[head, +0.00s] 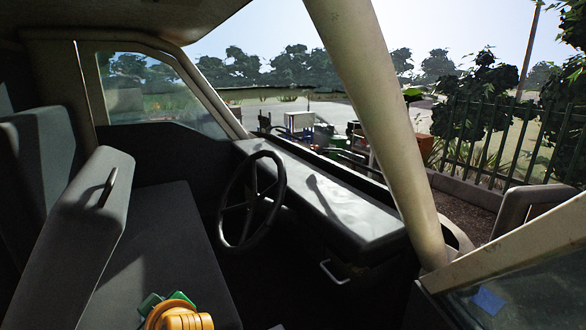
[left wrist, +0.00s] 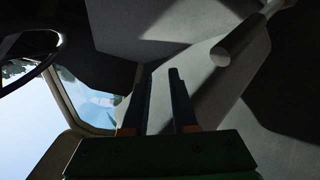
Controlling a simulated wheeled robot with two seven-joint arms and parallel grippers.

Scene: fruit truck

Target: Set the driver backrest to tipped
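The driver backrest (head: 68,230) is a dark grey padded slab at the left of the head view, leaning at a slant, with a bar handle (head: 108,187) on its face. In the left wrist view a grey cylindrical bar (left wrist: 238,40), apparently this handle, stands out from a grey panel. My left gripper (left wrist: 160,100) is open there, its two dark fingers apart with nothing between them; the bar is to the right of and beyond the fingertips. An orange and green arm end (head: 168,310) shows at the bottom of the head view, its fingers not clear. My right gripper is not in view.
The seat bench (head: 150,250) is bare. The black steering wheel (head: 250,200) and the dashboard (head: 330,195) stand to its right. A pale pillar (head: 385,130) crosses the view. Another upright backrest (head: 35,150) is behind at the left.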

